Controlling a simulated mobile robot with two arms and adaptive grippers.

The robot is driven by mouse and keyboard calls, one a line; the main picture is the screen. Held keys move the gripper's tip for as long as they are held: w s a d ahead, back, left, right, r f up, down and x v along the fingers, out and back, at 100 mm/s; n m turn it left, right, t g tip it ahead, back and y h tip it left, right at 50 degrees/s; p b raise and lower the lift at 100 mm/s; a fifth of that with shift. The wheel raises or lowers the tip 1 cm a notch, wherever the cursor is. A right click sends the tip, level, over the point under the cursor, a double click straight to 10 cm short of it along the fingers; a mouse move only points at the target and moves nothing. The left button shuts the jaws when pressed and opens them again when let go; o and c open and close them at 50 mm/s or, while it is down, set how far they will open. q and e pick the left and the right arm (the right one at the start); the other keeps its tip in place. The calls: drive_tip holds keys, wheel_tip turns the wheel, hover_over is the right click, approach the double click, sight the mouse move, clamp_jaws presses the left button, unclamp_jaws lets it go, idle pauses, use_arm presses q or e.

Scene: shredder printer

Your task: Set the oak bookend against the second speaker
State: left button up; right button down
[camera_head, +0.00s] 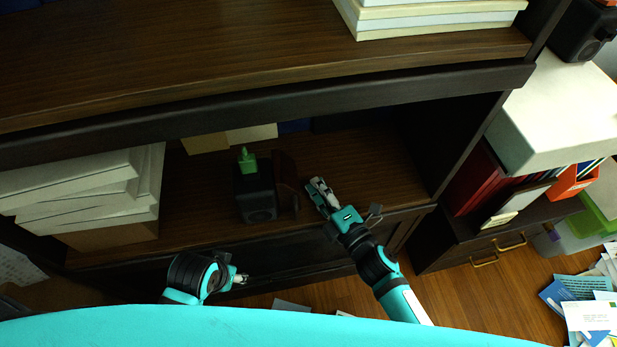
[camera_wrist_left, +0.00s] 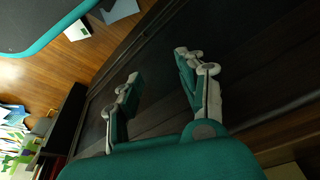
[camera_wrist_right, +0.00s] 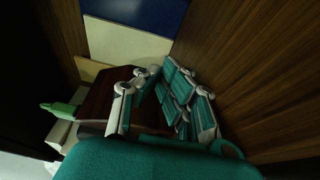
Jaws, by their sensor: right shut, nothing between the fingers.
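The dark brown bookend (camera_head: 286,180) stands upright on the lower shelf, just right of a black speaker (camera_head: 258,205). I cannot tell whether they touch. In the right wrist view the bookend (camera_wrist_right: 98,103) is a reddish-brown panel left of and beyond the fingers. My right gripper (camera_head: 316,190) is right of the bookend, shut and empty; its fingers also show in the right wrist view (camera_wrist_right: 155,80). My left gripper (camera_head: 241,279) hangs low in front of the cabinet. In the left wrist view it (camera_wrist_left: 155,68) is open and empty. Another speaker (camera_head: 583,38) is at the upper right.
A stack of papers or books (camera_head: 85,195) fills the shelf's left end. Pale boxes (camera_head: 250,133) stand behind. The shelf right of my right gripper is clear up to the side wall (camera_head: 455,145).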

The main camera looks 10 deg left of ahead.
use_arm(q)
drive_tip(key=shift+w+f, duration=0.1)
drive_tip(key=shift+f, duration=0.25)
use_arm(e)
drive_tip(key=shift+w+d, duration=0.15)
drive_tip(key=shift+d, duration=0.35)
drive_tip(key=shift+s+d, duration=0.1)
drive_tip(key=shift+s, duration=0.2)
drive_tip(key=s, duration=0.1)
drive_tip(key=s+d, duration=0.1)
drive_tip(key=s, duration=0.1)
drive_tip(key=shift+s+p, duration=0.1)
drive_tip(key=shift+p, duration=0.25)
use_arm(q)
drive_tip(key=shift+d+f, duration=0.1)
drive_tip(key=shift+f, duration=1.65)
use_arm(e)
drive_tip(key=s+d, duration=0.2)
drive_tip(key=s, duration=0.4)
drive_tip(key=shift+s, duration=0.35)
use_arm(q)
drive_tip(key=shift+r, duration=0.15)
use_arm(e)
drive_tip(key=shift+d, duration=0.1)
